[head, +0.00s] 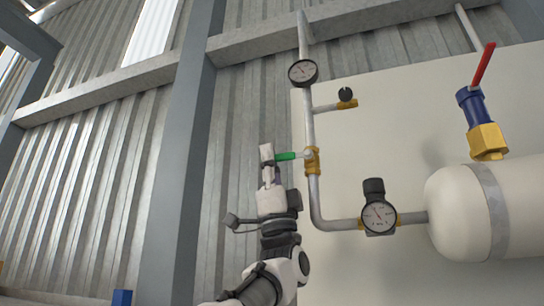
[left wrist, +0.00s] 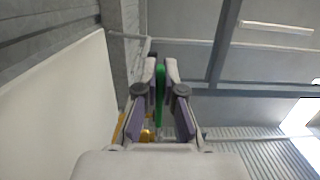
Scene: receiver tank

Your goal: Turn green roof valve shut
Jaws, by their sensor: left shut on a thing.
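The green valve handle (head: 286,156) sticks out to the left, roughly level, from the brass valve body (head: 312,160) on the vertical grey pipe. My left gripper (head: 267,155) is at the handle's outer left end, shut on it. In the left wrist view the green handle (left wrist: 160,84) lies between the two fingers of my left gripper (left wrist: 161,66), and the brass valve (left wrist: 146,135) shows partly behind them. The fingers hide the handle's outer end in the head view. My right gripper is in neither view.
A pressure gauge (head: 303,72) and a small brass side valve (head: 346,99) sit higher on the pipe. A gauge with regulator (head: 379,215) is on the lower pipe, leading to the cream tank (head: 462,215). A red-handled valve (head: 483,63) stands on the tank. Left of my arm is open space before the corrugated wall.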

